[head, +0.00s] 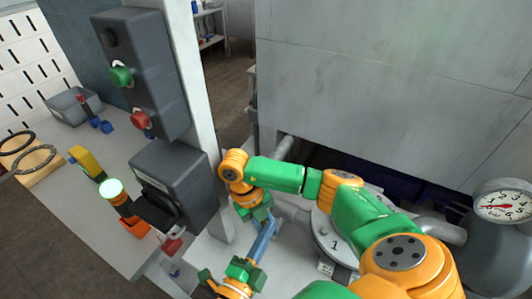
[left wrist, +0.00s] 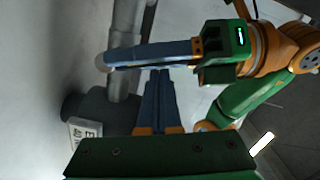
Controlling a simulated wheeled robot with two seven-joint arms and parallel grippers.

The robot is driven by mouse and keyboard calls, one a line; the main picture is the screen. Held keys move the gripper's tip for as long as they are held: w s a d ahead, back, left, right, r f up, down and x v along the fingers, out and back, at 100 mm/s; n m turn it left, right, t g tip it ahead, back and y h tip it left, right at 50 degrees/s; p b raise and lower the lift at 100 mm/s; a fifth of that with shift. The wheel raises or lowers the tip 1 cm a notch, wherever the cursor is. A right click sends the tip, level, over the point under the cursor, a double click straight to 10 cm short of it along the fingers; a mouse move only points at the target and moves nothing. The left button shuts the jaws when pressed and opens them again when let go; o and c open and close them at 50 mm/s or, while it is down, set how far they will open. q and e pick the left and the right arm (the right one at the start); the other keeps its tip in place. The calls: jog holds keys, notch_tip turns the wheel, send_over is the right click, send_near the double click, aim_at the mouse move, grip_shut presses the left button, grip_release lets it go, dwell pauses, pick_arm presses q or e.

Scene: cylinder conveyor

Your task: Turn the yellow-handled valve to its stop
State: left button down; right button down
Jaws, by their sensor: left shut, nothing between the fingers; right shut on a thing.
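No yellow valve handle can be made out in either view. A grey pipe (left wrist: 124,75) with a dark, labelled fitting (left wrist: 92,106) shows behind the fingers in the left wrist view. My right gripper (left wrist: 108,58) reaches in from the right there, its blue fingers shut in front of the pipe. What they hold is mostly hidden; a pale edge shows at the tips. My left gripper (left wrist: 160,75) is shut and empty, its fingertips just below the right fingers. In the head view its blue fingers (head: 266,232) point up towards the right gripper's green hand (head: 259,212).
A grey post (head: 190,60) carries a box with green and red buttons (head: 140,75). The bench (head: 110,225) at left holds a yellow object (head: 86,161) and rings (head: 35,158). A round lid marked 1 (head: 325,228) lies beneath my right arm. A gauge (head: 503,206) stands at right.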

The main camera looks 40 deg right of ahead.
jog(key=shift+s, duration=0.1)
dwell(0.3)
jog(key=c, duration=1)
grip_release()
jog(key=shift+o, duration=1.1)
jog(key=shift+d, duration=0.1)
